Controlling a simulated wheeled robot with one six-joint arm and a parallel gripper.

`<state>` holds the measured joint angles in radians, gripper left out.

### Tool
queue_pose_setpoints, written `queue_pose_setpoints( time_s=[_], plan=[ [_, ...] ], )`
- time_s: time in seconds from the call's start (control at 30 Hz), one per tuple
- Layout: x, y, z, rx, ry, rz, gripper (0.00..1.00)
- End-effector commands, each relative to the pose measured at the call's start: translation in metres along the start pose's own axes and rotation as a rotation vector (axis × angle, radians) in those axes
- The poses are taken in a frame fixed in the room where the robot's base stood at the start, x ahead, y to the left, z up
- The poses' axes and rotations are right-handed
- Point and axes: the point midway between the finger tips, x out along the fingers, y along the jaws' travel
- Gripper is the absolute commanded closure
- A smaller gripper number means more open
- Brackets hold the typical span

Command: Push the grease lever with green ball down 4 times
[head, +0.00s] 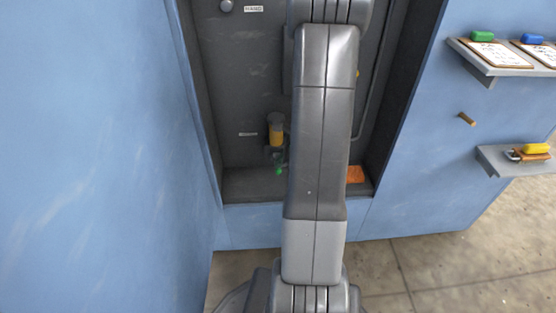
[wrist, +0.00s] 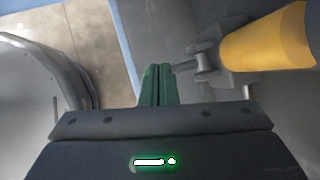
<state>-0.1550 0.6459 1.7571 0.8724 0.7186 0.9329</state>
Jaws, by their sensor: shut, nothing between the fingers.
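The grease unit has a yellow cylinder (head: 276,131) low in the dark recess, just left of my arm in the head view. The green ball (head: 279,171) of the lever shows below it, close to the recess floor. In the wrist view the yellow cylinder (wrist: 268,40) is at the right, with a grey fitting (wrist: 207,62) and a short rod reaching left towards my fingertips. My gripper (wrist: 158,70) is shut and empty, its green fingers at the rod's end. The ball is not clear there; I cannot tell whether they touch. My arm hides much of the recess in the head view.
Blue panels flank the recess (head: 235,184). An orange cloth-like piece (head: 355,174) lies on its floor, right of my arm. At the right, an upper shelf (head: 490,69) holds clipboards, a lower shelf (head: 500,165) holds a yellow item (head: 537,148), and a peg (head: 466,119) sticks out between.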

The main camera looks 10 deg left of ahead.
Motion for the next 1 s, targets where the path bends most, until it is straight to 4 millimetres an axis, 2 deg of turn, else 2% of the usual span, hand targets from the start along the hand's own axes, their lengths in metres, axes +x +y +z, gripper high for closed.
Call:
queue_pose_setpoints(
  time_s=[0.6,1.0],
  plan=[
    [-0.028,-0.019,0.021,0.0,0.0,0.0,1.0],
    [-0.028,-0.021,0.021,0.0,0.0,0.0,1.0]
  ],
)
